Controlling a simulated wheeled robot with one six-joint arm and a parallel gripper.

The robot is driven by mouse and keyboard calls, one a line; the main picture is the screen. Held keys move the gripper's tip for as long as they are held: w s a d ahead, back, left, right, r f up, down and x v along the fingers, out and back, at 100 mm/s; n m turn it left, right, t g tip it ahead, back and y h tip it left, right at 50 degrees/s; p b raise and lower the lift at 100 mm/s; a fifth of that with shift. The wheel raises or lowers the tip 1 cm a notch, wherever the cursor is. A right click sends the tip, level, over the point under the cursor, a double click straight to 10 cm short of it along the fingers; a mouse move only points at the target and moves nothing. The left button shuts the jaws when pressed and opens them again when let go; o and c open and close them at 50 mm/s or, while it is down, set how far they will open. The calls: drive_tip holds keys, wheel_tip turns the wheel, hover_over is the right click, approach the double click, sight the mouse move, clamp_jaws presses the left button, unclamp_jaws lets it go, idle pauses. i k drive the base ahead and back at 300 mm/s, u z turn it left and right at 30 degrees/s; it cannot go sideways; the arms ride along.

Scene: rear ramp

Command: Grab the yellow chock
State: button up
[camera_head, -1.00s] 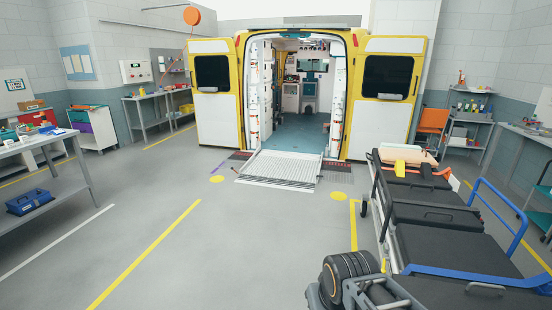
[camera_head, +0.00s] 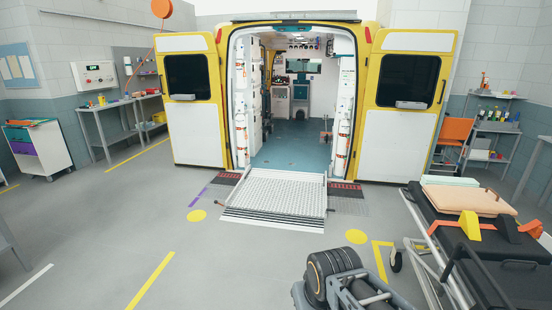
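A yellow wedge-shaped piece, which looks like the yellow chock (camera_head: 469,224), sits on the black top of the stretcher (camera_head: 505,275) at the right. An orange strap runs beside it, and a black wedge-like piece (camera_head: 507,229) is just to its right. Part of my arm, dark with gold rings, shows at the bottom centre, to the left of the stretcher. I see no gripper fingers. The yellow piece stands apart from my arm, and nothing is holding it.
The ambulance (camera_head: 198,108) stands open ahead with its ramp (camera_head: 278,198) down to the floor. A tan pad (camera_head: 470,200) lies behind the yellow piece. Workbenches line the left wall and a shelf (camera_head: 490,130) the right. The grey floor left of centre is clear.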

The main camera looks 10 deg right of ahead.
sight(468, 222)
drive_tip(key=i, duration=1.2)
drive_tip(key=z, duration=2.3)
drive_tip(key=i, duration=1.65)
